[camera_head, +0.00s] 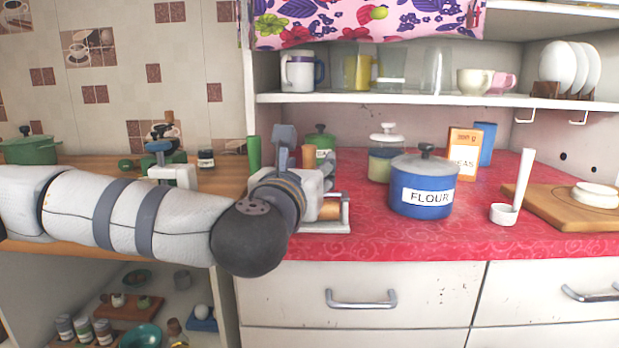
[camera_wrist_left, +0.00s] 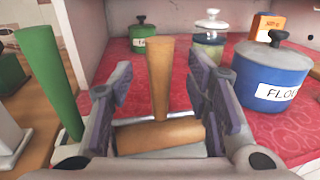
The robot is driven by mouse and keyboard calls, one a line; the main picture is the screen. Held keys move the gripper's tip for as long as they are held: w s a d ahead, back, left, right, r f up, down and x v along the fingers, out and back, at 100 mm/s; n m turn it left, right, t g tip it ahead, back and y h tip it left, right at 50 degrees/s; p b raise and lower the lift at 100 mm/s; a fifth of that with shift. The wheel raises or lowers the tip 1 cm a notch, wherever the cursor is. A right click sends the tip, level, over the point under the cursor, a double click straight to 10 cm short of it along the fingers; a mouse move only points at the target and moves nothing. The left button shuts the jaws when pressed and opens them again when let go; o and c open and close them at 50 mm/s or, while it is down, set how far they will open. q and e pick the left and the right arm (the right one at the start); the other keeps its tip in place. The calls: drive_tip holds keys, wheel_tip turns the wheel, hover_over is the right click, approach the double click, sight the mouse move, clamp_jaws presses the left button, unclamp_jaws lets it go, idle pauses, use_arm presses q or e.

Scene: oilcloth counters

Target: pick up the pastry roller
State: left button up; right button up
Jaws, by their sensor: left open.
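The pastry roller is a light wooden T shape. In the left wrist view its upright handle (camera_wrist_left: 160,80) rises from a lying cylinder (camera_wrist_left: 160,134), both between my left gripper's fingers (camera_wrist_left: 162,88). The fingers stand apart, one on each side of the handle, and the gripper is open. I cannot tell whether a finger touches the cylinder. In the head view my left gripper (camera_head: 312,168) is over the left end of the red counter and hides much of the roller; the handle top (camera_head: 308,156) and one cylinder end (camera_head: 329,211) show. My right gripper is out of view.
An upright green object (camera_head: 254,153) stands close left of the gripper. A green lidded pot (camera_head: 320,141), a jar (camera_head: 385,165) and the blue flour pot (camera_head: 421,190) stand behind and to the right. A white ladle (camera_head: 505,212) and wooden board (camera_head: 545,206) are farther right.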

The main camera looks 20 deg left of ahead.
use_arm(q)
drive_tip(key=shift+w, duration=0.65)
clamp_jaws()
